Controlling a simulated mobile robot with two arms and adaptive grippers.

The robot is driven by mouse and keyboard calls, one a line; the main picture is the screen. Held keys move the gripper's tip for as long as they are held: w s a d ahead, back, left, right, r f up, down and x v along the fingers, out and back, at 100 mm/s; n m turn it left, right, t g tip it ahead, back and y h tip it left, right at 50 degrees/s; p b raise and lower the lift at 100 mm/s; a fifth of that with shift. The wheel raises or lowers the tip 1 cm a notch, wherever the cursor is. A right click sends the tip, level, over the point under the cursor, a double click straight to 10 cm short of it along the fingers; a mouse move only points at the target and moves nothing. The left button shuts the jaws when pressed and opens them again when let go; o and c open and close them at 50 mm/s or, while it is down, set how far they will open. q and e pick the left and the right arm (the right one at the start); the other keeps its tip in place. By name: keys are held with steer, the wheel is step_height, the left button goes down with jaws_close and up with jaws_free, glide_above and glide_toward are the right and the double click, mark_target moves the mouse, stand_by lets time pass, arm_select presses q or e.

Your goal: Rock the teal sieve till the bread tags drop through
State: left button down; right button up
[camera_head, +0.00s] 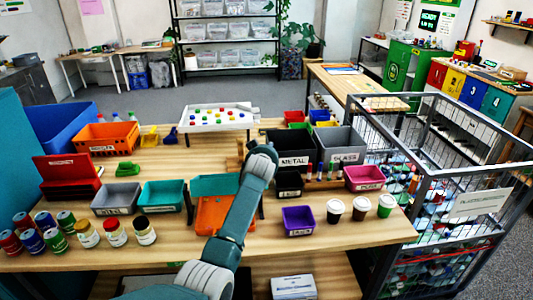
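A teal piece (208,184), which looks like the sieve, sits over an orange tray (212,218) at the table's middle. My arm crosses in front and hides its right side. The arm comes in from the lower left and bends near the black bins; its gripper is hidden. I cannot tell whether it touches the teal piece. No other gripper shows. Bread tags cannot be made out in the sieve or tray.
A teal bin (162,196) and grey bin (116,198) stand left, with several cans before them. A purple bin (298,220) and cups stand right. A white tray (218,118) with coloured pieces is behind. A wire cage (470,180) borders the table's right.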

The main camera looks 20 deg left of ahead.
arm_select(q)
steer(key=shift+s+a+f, duration=0.3)
steer(key=shift+a+f, duration=0.15)
steer(key=shift+f, duration=0.2)
steer(key=c, duration=1.3)
jaws_free()
steer(key=shift+c, duration=0.2)
steer(key=shift+a, duration=0.15)
steer(key=shift+r, duration=0.15)
